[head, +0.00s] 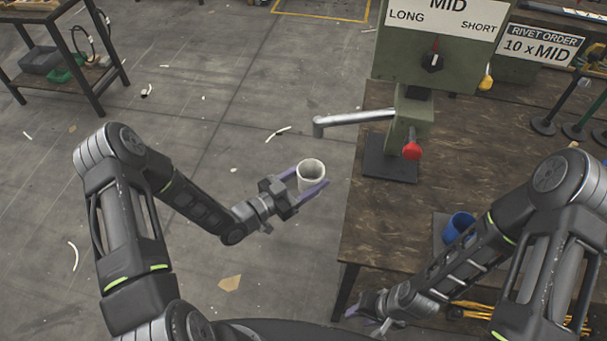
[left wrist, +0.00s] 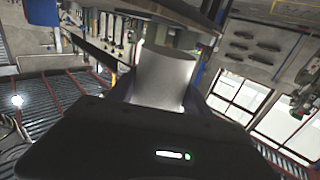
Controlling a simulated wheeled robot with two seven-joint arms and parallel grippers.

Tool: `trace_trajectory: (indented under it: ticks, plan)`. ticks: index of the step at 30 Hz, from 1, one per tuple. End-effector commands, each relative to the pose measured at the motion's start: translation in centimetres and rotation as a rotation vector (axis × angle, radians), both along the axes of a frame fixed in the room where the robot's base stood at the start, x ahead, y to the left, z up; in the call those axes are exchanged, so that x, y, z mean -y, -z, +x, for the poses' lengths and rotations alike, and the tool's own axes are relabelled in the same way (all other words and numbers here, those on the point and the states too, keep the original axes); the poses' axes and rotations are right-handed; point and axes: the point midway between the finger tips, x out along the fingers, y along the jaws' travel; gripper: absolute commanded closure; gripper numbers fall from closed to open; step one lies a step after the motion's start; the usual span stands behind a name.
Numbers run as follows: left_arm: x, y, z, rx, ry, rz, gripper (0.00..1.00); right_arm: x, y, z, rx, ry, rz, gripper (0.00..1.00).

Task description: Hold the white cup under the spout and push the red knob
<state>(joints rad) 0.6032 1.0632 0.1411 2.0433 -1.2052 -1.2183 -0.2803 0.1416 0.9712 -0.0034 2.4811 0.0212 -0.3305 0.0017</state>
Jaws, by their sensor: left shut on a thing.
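The white cup (head: 310,178) is upright between the fingers of my left gripper (head: 306,186), which is shut on it, out over the floor left of the bench. The cup also fills the middle of the left wrist view (left wrist: 163,77). The spout (head: 350,119) is a grey pipe reaching left from the green press (head: 433,45), with its tip bent down. In the picture the cup is below the spout tip; the height gap is unclear. The red knob (head: 412,151) is on the front of the press. My right gripper (head: 375,312) is low by the bench's near edge, apart from the knob; its fingers are partly hidden.
A blue cup (head: 459,226) stands on a grey mat on the wooden bench (head: 375,225), close to my right forearm. The dial (head: 432,62) points up toward MID. An order sign (head: 538,46) reads 10 x MID. The floor around my left gripper is mostly clear.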

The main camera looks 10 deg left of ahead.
Motion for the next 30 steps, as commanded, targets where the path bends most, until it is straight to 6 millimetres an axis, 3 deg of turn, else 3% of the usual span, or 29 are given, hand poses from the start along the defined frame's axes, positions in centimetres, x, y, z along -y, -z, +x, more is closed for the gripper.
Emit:
trace_trajectory:
  ticks: [14, 30]
  plan:
    - [0.0, -0.1, 0.6, 0.000, 0.000, 0.000, 0.82, 0.0, 0.0, 0.0, 0.000, 0.000, 0.000, 0.64]
    - [0.0, -0.8, 4.7, 0.001, -0.001, 0.000, 0.82, 0.0, 0.0, 0.0, 0.000, 0.000, 0.000, 0.64]
